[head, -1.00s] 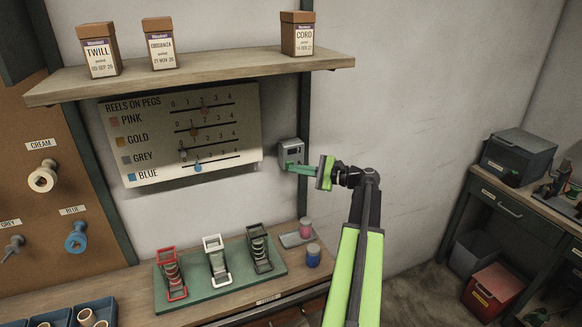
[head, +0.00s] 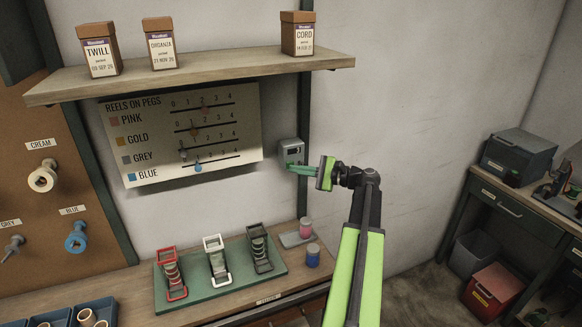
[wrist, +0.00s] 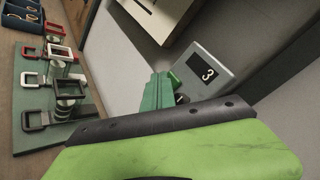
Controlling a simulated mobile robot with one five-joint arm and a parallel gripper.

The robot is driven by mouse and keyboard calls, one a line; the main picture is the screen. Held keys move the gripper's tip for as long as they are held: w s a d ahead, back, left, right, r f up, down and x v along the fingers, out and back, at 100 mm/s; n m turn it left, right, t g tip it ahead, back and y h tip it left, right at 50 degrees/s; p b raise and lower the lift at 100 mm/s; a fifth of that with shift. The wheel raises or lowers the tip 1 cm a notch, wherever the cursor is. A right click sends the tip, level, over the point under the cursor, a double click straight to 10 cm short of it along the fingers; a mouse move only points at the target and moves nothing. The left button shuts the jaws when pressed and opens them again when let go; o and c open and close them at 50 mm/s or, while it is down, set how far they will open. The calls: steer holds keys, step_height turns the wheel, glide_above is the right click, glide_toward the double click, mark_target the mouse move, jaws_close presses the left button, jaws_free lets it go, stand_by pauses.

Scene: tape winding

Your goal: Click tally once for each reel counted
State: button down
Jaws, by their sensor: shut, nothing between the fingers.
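The tally (head: 291,152) is a small grey box on the wall under the shelf's right part. In the wrist view its display (wrist: 207,74) reads 3, and a small dark round part (wrist: 182,99) shows below, partly hidden by my fingers. My gripper (head: 290,166) is shut and empty, its green fingertips at the lower front of the tally. The fingers also show in the wrist view (wrist: 158,94); I cannot tell whether they touch it. The REELS ON PEGS board (head: 150,170) hangs to the left. A cream reel (head: 43,177) and a blue reel (head: 76,238) are on pegs.
The wooden shelf (head: 200,69) with several label boxes is above the tally. Below, a bench holds a green mat (head: 200,301) with red, white and black stands, and pink and blue jars (head: 313,256). Open wall lies right of my arm.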

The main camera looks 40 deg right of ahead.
steer(key=shift+s+a, duration=0.2)
steer(key=shift+s, duration=0.35)
steer(key=shift+s+a, duration=0.3)
steer(key=shift+s, duration=0.45)
steer(key=shift+s+a, duration=0.35)
steer(key=shift+s, duration=0.45)
steer(key=shift+s+a, duration=0.3)
steer(key=shift+s, duration=0.45)
steer(key=shift+s, duration=0.1)
stand_by(0.6)
steer(key=s, duration=0.1)
steer(key=s+a, duration=0.1)
steer(key=s, duration=0.1)
steer(key=shift+s+a, duration=0.2)
steer(key=shift+a, duration=0.05)
steer(key=w+d, duration=0.3)
steer(key=w, duration=0.5)
steer(key=shift+d, duration=0.15)
steer(key=shift+w, duration=0.15)
stand_by(1.8)
